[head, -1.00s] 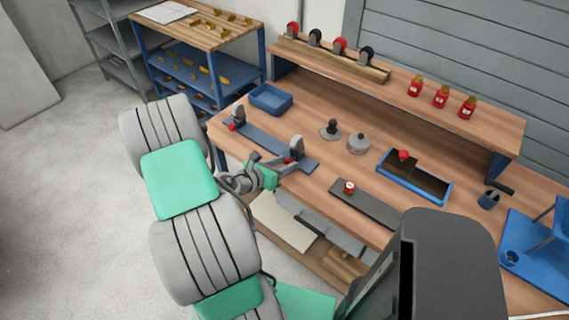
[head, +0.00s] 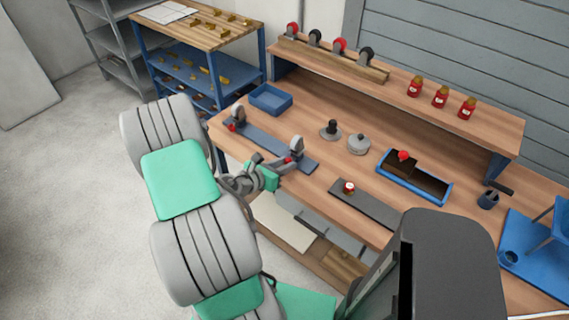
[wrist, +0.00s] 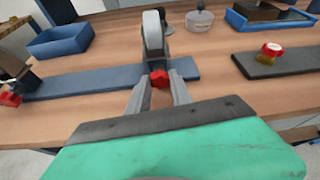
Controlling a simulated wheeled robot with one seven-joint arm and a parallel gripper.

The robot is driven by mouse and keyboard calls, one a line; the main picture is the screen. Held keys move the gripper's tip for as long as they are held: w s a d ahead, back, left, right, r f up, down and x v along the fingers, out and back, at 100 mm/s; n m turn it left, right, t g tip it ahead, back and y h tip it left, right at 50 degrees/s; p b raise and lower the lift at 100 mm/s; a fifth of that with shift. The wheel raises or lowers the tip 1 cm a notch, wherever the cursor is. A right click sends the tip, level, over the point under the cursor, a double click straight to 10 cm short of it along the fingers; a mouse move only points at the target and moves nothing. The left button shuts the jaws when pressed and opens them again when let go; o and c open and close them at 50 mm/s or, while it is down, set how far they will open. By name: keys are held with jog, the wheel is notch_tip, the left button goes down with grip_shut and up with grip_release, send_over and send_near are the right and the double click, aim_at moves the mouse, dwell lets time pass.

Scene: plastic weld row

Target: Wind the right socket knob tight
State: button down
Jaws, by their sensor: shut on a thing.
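The right socket's red knob (wrist: 159,78) sits at the front of a grey upright socket (wrist: 153,35) on a long blue-grey base plate (wrist: 95,80). My gripper (wrist: 159,90) is shut on this red knob, with one finger on each side of it in the wrist view. In the head view my gripper (head: 283,166) reaches the socket (head: 296,148) from the front left, and the knob is mostly hidden by the fingers. The left socket (head: 238,116) stands at the other end of the plate with its own red knob (wrist: 10,98), apart from my gripper.
A blue tray (head: 270,99) lies behind the plate. Round grey parts (head: 358,144) and a blue-rimmed box (head: 447,193) stand farther back. A shelf with red bottles (head: 441,96) runs behind.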

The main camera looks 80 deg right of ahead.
jog(key=m+t, duration=0.1)
jog(key=m, duration=0.1)
jog(key=shift+s+a+m+t+h, duration=0.1)
jog(key=shift+s+m+t+h, duration=0.1)
jog(key=shift+m+t+h, duration=0.2)
jog(key=shift+f+m+t+h+b, duration=0.1)
jog(key=shift+m+t+h+b, duration=0.25)
jog(key=shift+m+t, duration=0.45)
jog(key=shift+m, duration=0.3)
jog(key=c, duration=1.1)
grip_release()
jog(key=shift+c, duration=0.2)
